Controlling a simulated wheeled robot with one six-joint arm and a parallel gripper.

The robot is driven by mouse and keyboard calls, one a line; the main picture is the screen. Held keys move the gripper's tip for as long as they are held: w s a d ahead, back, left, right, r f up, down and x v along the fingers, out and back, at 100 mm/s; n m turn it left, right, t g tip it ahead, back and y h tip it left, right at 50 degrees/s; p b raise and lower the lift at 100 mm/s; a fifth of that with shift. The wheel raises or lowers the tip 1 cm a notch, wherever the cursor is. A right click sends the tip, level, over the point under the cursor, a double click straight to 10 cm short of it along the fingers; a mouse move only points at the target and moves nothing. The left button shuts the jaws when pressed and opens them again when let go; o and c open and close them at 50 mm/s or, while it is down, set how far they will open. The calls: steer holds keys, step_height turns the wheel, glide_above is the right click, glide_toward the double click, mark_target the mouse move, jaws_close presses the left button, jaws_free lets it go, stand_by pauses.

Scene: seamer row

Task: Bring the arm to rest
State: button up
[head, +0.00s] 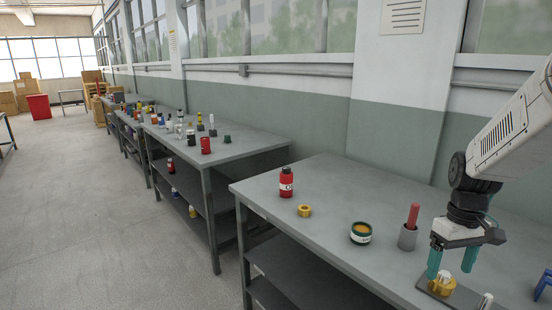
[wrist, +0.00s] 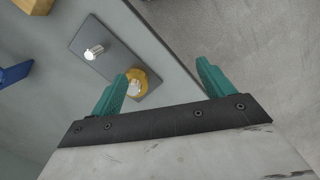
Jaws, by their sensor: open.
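My gripper (head: 453,262) is open, its two teal fingers apart, low over the right end of the near grey table (head: 330,180). In the wrist view my gripper (wrist: 165,85) shows nothing held between its fingers. A yellow ring-shaped piece (head: 442,286) sits around a light post on a dark plate, close beneath the fingers. The yellow piece also shows in the wrist view (wrist: 144,80), partly behind the left finger. A second, bare metal post (wrist: 94,53) stands on the same dark plate (wrist: 113,66).
On the near table stand a red bottle (head: 286,183), a yellow ring (head: 305,211), a green-rimmed tin (head: 361,233) and a grey cup (head: 408,238) with a red stick. A blue object (head: 543,284) is at the right edge. Open floor (head: 85,220) lies left.

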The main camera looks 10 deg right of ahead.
steer(key=s+a+r+t, duration=0.1)
steer(key=s+a+r, duration=0.4)
steer(key=a, duration=0.4)
steer(key=s+a+r+t, duration=0.1)
steer(key=s+a+r, duration=0.4)
steer(key=a, duration=0.5)
steer(key=shift+s+t+h, duration=0.4)
steer(key=shift+s, duration=0.7)
